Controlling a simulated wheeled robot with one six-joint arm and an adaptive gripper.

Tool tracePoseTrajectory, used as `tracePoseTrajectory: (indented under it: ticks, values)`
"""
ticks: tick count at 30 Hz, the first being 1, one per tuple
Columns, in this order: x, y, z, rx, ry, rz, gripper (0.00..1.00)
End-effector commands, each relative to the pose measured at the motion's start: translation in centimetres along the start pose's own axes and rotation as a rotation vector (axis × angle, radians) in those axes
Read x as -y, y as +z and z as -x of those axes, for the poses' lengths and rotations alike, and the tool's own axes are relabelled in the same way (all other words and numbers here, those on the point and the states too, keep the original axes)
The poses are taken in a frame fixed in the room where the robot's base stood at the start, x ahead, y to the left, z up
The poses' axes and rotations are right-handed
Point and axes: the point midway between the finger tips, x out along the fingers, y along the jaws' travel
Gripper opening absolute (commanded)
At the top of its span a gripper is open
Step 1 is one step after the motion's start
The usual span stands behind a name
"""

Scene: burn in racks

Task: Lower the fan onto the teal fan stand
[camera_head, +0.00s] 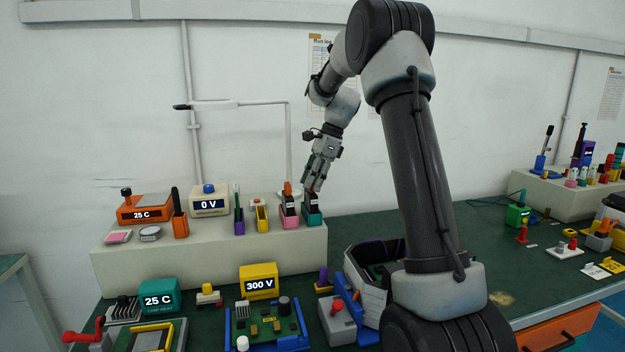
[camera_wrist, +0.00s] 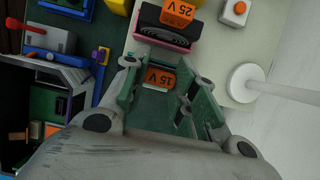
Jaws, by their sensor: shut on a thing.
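The fan (camera_head: 313,202) is a dark block with an orange top. My gripper (camera_head: 312,184) is shut on it from above, at the right end of the pale raised shelf. The teal fan stand (camera_head: 313,219) is directly under the fan; I cannot tell whether the fan touches it. In the wrist view the orange 15 V top (camera_wrist: 160,77) shows between the fingers of my gripper (camera_wrist: 160,95), with a teal surface (camera_wrist: 155,108) around it. The fingers hide much of the fan.
A pink stand (camera_head: 290,222) with another dark, orange-topped fan is close on the left; its 25 V label (camera_wrist: 178,11) shows in the wrist view. A yellow holder (camera_head: 262,218) and a purple holder (camera_head: 239,222) stand farther left. A white post (camera_wrist: 248,83) rises nearby.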

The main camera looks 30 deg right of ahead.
Motion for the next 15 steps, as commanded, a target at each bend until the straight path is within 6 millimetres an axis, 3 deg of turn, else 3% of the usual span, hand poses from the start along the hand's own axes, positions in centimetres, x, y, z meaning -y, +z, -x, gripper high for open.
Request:
tracePoseTrajectory:
  ticks: [8,9,12,15]
  values:
    - [0.01,0.0,0.01,0.0,0.0,0.0,0.0]
    - [0.01,0.0,0.01,0.0,0.0,0.0,0.33]
    - [0.01,0.01,0.01,0.0,0.0,0.0,0.51]
    - [0.01,0.01,0.01,0.0,0.0,0.0,0.53]
